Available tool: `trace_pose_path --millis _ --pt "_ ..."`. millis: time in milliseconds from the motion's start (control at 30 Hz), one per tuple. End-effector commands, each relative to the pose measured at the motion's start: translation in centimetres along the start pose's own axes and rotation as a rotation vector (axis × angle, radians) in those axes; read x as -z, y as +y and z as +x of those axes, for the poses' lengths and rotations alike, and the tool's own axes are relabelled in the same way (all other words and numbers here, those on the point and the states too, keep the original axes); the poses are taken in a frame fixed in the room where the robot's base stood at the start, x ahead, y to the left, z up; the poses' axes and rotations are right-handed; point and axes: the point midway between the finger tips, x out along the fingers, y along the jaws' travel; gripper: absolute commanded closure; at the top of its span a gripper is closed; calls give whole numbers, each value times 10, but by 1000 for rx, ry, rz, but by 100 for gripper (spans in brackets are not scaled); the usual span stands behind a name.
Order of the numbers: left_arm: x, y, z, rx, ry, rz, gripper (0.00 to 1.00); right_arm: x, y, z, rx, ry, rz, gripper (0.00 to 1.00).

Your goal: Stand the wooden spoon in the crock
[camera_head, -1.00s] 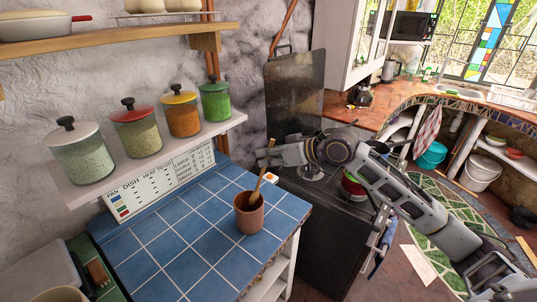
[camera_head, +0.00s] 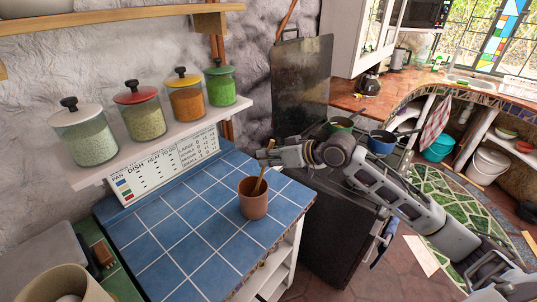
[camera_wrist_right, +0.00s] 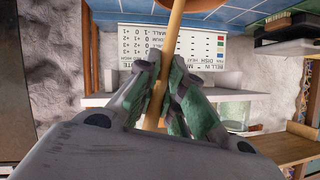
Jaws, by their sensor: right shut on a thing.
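The terracotta crock (camera_head: 253,203) stands upright on the blue tiled counter; its rim shows at the top edge of the right wrist view (camera_wrist_right: 190,3). The wooden spoon (camera_head: 259,182) leans slightly, its lower part inside the crock and hidden by the wall. My right gripper (camera_head: 264,154) is shut on the spoon's handle, just above the crock. In the right wrist view the handle (camera_wrist_right: 173,42) passes between the green-padded fingers (camera_wrist_right: 165,90) and runs to the crock. My left gripper is not in view.
The blue tiled counter (camera_head: 185,225) is clear around the crock. A shelf with several lidded jars (camera_head: 145,115) hangs behind it on the left. A dark stove stands to the right under my right arm, with a blue pot (camera_head: 383,142) and a green pot (camera_head: 341,124).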

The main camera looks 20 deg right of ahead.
Motion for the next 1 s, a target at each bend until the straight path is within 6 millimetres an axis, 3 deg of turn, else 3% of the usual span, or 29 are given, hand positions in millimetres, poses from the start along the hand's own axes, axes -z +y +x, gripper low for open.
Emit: trace_pose_path --millis 567,600,767,1000 --pt "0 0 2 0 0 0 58 -6 0 5 0 1 0 100" --pt "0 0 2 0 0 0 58 -6 0 5 0 1 0 87" --pt "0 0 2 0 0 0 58 -6 0 5 1 1 0 67" --pt "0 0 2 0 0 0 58 -6 0 5 0 1 0 65"
